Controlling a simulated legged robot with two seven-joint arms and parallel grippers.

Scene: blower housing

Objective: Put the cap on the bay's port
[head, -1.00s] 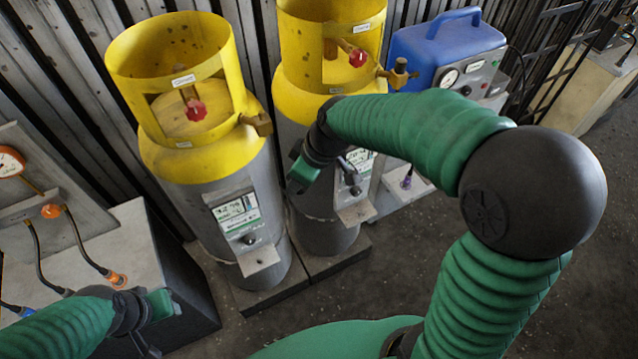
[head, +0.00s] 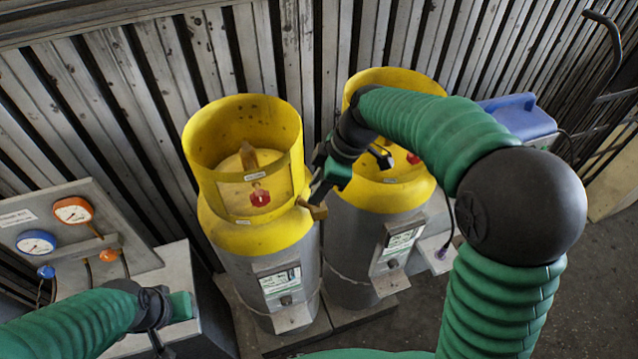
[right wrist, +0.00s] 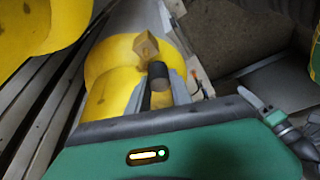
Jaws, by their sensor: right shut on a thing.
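The left cylinder (head: 263,235) is grey with a yellow top and collar. Its brass port (head: 316,208) sticks out at the right of the collar, and a brass block-like end also shows in the right wrist view (right wrist: 146,46). My right gripper (head: 322,182) is just above this port. In the right wrist view its grey fingers are shut on a small dark cap with a brass-coloured part (right wrist: 159,82). The cap appears close to the port; I cannot tell whether they touch. My left gripper (head: 172,312) is at the lower left, away from the cylinders, its opening unclear.
The right cylinder (head: 392,205) stands close beside, partly behind my right arm. A blue-topped unit (head: 520,118) is farther right. A gauge panel (head: 85,225) stands at the left. A corrugated wall (head: 320,45) closes the back.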

